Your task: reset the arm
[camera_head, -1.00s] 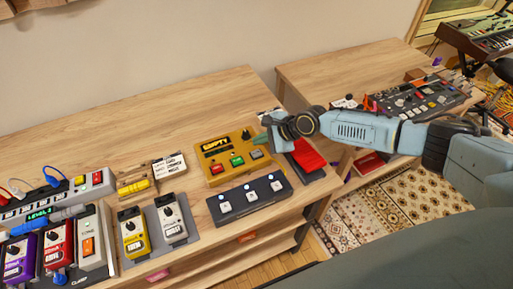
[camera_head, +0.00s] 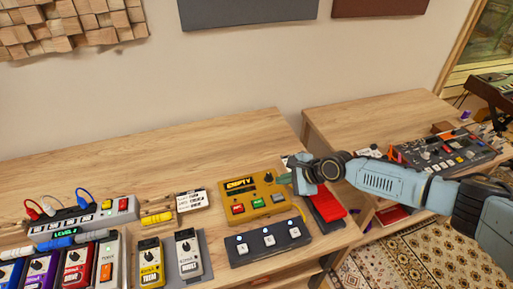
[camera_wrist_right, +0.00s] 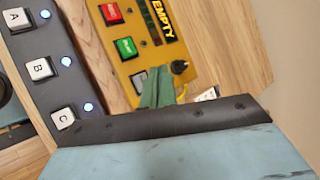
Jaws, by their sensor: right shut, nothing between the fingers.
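My right arm comes in from the right in the head view. Its gripper (camera_head: 290,179) is shut and empty, at the right edge of the yellow box (camera_head: 262,204) marked EMPTY. In the right wrist view the green fingertips (camera_wrist_right: 157,90) are together in front of the yellow box (camera_wrist_right: 133,67), by its grey button and black knob. I cannot tell whether they touch it. My left gripper is not in view.
A dark three-switch pedal (camera_head: 267,243) lies in front of the yellow box. A red pedal (camera_head: 326,205) lies to its right. Several small pedals (camera_head: 150,262) and a power strip (camera_head: 80,218) fill the left. A mixer (camera_head: 445,152) stands on the right table. The desk's back is clear.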

